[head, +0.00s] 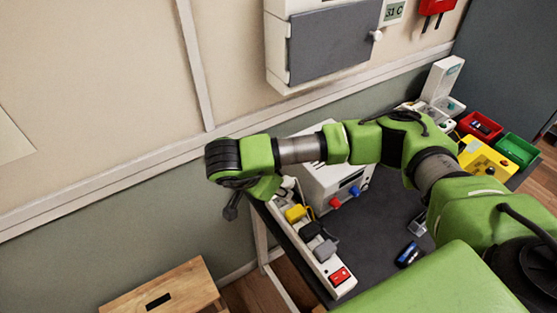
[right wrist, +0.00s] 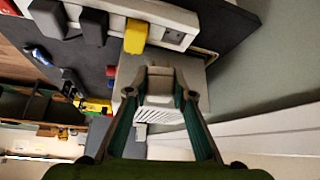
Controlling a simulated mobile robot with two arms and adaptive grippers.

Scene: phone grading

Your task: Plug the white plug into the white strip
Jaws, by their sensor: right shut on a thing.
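The white strip (head: 320,265) lies along the left edge of the dark table, with its red switch at the near end. It holds a yellow plug (head: 296,213) and two dark plugs (head: 324,250). In the right wrist view the strip (right wrist: 158,11) crosses the top, with an empty socket (right wrist: 174,34) beside the yellow plug (right wrist: 136,37). My right gripper (head: 233,210) is left of the strip's far end. In the right wrist view its fingers (right wrist: 160,88) are shut on the white plug (right wrist: 160,80), apart from the strip. The plug cannot be made out in the head view.
A white box (head: 335,183) with red and blue knobs stands right beside the strip. A grey-doored cabinet (head: 332,42) hangs on the wall. A wooden stool (head: 165,286) is at lower left.

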